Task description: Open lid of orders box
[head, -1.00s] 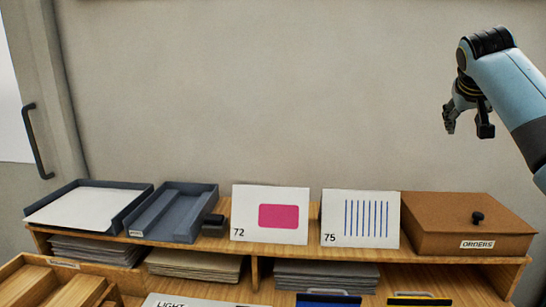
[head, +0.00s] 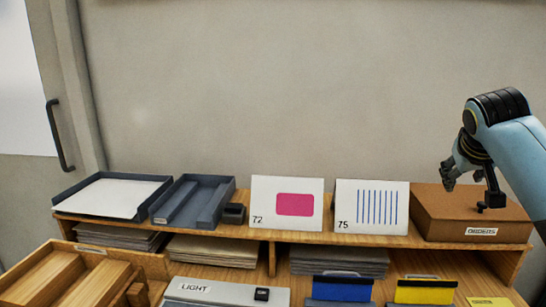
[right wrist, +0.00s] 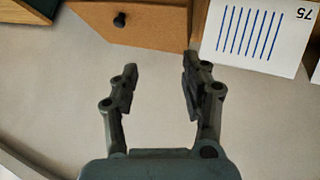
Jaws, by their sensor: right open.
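The orders box (head: 440,212) is a brown box with a label reading ORDERS on its front, at the right end of the wooden shelf. My left gripper is not in view.
Cards marked 72 (head: 264,209) and 75 (head: 350,224) stand left of the box. Two grey trays (head: 66,203) (head: 218,206) sit further left on the shelf (head: 300,237). Below are paper stacks and blue and yellow folders (head: 425,293). The wall behind is bare.

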